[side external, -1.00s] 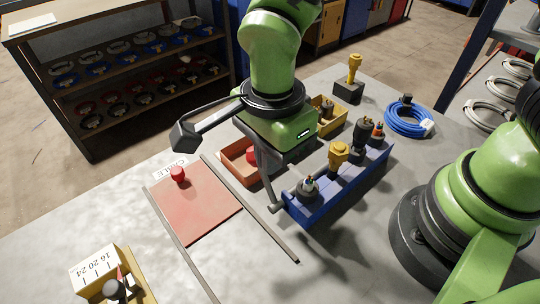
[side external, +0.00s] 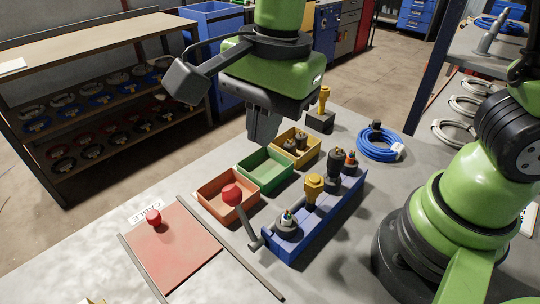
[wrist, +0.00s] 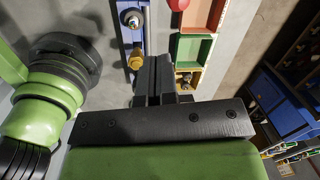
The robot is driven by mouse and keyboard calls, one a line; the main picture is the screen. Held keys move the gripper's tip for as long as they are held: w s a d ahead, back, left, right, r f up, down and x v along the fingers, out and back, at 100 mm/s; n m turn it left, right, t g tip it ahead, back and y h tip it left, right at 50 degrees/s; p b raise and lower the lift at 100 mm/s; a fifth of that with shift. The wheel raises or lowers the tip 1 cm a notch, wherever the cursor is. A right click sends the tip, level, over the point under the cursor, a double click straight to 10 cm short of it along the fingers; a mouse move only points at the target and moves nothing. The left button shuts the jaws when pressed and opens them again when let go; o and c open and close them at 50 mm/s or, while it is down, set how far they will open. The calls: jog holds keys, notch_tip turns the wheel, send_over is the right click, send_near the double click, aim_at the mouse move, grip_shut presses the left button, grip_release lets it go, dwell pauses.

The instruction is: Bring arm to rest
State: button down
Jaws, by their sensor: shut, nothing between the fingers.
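My gripper (side external: 262,126) hangs high above the table, behind the green bin in the side view, with its dark fingers pointing down. The fingers are together with nothing between them. In the wrist view my gripper (wrist: 152,72) is also closed, against a background of bins and the blue rack. No cable piece hangs from it.
A red bin (side external: 205,190), green bin (side external: 258,182) and yellow bin (side external: 310,158) stand in a row.

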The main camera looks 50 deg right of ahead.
jog(key=s+d+r+n+t+y, duration=0.1)
jog(key=s+d+r+n+t, duration=0.5)
jog(key=s+d+r+n, duration=0.3)
jog(key=shift+d+r+n, duration=0.2)
jog(key=shift+d+n, duration=1)
jog(key=shift+d, duration=0.1)
